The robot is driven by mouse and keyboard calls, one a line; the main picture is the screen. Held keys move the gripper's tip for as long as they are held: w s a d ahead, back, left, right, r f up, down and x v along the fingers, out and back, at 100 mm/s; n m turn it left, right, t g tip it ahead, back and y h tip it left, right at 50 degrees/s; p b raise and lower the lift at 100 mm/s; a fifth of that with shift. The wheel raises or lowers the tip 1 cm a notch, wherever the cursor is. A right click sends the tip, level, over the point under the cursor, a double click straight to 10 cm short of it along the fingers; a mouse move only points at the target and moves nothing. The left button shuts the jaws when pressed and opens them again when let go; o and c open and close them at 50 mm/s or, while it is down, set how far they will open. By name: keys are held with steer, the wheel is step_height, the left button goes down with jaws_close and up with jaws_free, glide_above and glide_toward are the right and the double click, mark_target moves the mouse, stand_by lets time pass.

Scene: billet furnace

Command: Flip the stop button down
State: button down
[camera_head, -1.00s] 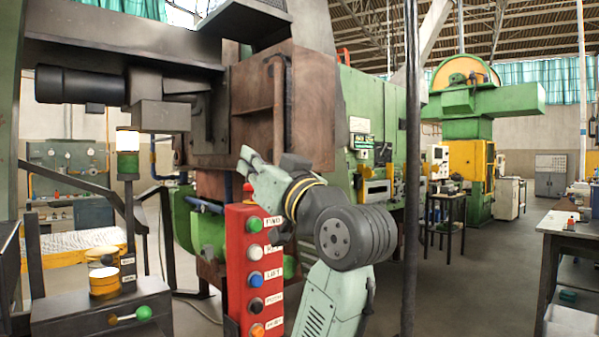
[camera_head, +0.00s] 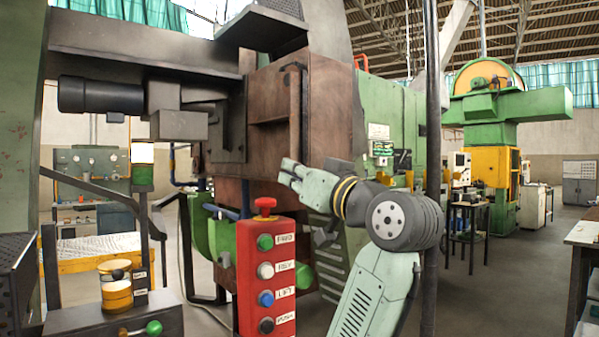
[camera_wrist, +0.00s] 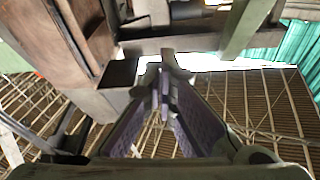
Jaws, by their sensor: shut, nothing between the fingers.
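A red mushroom button (camera_head: 265,204), apparently the stop button, sits on top of the red control box (camera_head: 250,255) in the head view. The box front carries a column of green, white, blue and black buttons with labels beside them. My gripper (camera_head: 287,172) is above and slightly right of the red button, apart from it. In the wrist view its fingers (camera_wrist: 164,85) come together with nothing held, pointing up toward the roof. The red button and control box cannot be made out in the wrist view.
A dark post (camera_head: 430,150) stands just right of my arm. A brown furnace housing (camera_head: 270,115) rises behind the gripper. Open floor lies to the right.

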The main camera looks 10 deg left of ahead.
steer(key=r+p, duration=0.2)
glide_above(266, 208)
steer(key=d, duration=0.2)
steer(key=shift+w+a+f, duration=0.15)
steer(key=shift+w+a, duration=0.1)
steer(key=shift+w, duration=0.15)
steer(key=f, duration=0.2)
steer(key=f+p, duration=0.1)
steer(key=shift+s+d+f, duration=0.25)
steer(key=shift+s+f, duration=0.15)
steer(key=shift+f, duration=0.3)
